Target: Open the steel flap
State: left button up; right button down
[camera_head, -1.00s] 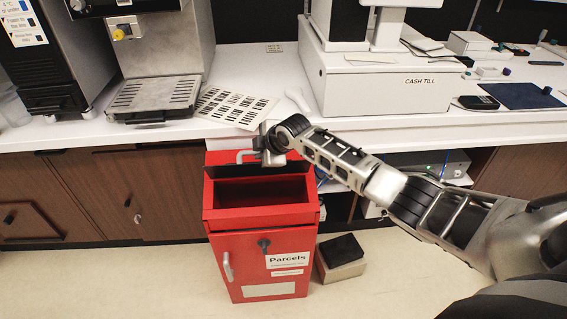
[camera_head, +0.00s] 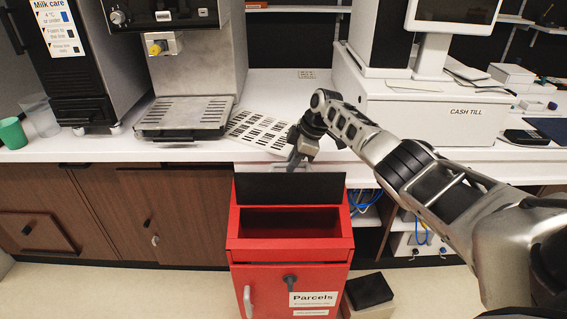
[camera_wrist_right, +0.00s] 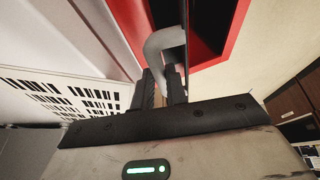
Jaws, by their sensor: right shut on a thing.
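The flap (camera_head: 290,187) is a dark grey panel at the back of the red Parcels box (camera_head: 340,245). It stands up behind the box's open top, and the dark opening (camera_head: 290,221) shows in front of it. My right gripper (camera_head: 297,156) is at the flap's upper edge. In the right wrist view its fingers (camera_wrist_right: 164,88) are shut on the flap's pale curved handle (camera_wrist_right: 166,44). In the head view the handle is largely hidden by the gripper. My left gripper is not in view.
The white counter (camera_head: 100,147) lies close behind the flap, with a barcode sheet (camera_head: 262,128) on it. A coffee machine (camera_head: 190,75) stands left and a cash till (camera_head: 430,110) right. A dark-topped block (camera_head: 369,291) sits on the floor beside the box.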

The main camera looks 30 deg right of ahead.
jog(key=shift+a, duration=0.15)
jog(key=c, duration=1.7)
grip_release()
jog(key=v, duration=1.6)
jog(key=shift+p, duration=0.45)
jog(key=shift+f, duration=0.1)
